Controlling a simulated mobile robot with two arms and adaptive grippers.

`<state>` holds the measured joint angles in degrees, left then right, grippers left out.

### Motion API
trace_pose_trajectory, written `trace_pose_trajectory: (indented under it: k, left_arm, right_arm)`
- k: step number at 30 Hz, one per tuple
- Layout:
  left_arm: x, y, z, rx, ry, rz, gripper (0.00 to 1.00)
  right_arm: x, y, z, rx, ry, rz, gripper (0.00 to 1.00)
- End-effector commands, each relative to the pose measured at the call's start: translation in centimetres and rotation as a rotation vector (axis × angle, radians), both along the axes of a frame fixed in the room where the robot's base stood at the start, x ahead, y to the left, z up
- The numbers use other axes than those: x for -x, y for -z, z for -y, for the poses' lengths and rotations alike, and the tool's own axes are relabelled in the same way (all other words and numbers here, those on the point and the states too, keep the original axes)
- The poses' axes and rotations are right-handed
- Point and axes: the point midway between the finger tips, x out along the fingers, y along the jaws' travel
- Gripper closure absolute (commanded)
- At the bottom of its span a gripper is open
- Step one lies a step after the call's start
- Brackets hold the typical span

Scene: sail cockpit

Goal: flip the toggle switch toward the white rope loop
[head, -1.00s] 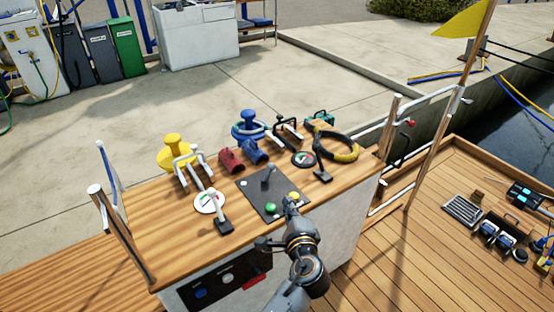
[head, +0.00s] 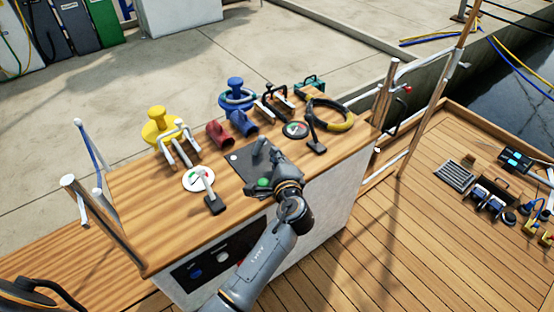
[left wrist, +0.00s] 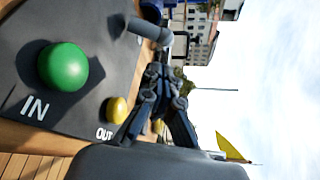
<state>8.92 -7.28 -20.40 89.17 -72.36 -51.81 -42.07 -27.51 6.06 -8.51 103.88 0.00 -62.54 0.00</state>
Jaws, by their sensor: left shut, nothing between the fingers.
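A grey toggle switch (head: 259,147) stands up from a dark panel (head: 240,158) on the wooden console top. In the left wrist view the toggle switch (left wrist: 150,31) leans out beyond my fingertips, near the top. My left gripper (head: 273,157) is shut and empty, over the right part of the panel, close to the toggle; I cannot tell if they touch. In the left wrist view my left gripper (left wrist: 165,76) has its fingertips together. I cannot make out a white rope loop. My right gripper is not in view.
A green knob (left wrist: 63,67) marked IN and a yellow knob (left wrist: 117,110) marked OUT sit on the panel. Red (head: 219,134) and blue (head: 243,123) fittings, a yellow drum (head: 158,125), a blue drum (head: 237,92) and a black-and-yellow ring (head: 341,123) stand around it.

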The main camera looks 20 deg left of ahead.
Motion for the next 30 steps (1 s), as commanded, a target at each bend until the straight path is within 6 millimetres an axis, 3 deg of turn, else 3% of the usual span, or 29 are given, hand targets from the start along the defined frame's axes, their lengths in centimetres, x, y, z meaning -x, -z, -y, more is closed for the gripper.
trace_pose_trajectory:
  k: [6, 12, 30]
  left_arm:
    - [-3.4, 0.7, -1.8, -0.001, -0.001, 0.001, 1.00]
    - [-4.9, 1.0, -2.5, 0.001, -0.001, 0.001, 1.00]
    - [-5.0, 1.0, -3.2, 0.012, -0.001, 0.016, 1.00]
  right_arm:
    - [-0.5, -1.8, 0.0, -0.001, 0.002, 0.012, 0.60]
    - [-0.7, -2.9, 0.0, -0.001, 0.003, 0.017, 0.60]
    - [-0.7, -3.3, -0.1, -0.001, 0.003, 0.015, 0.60]
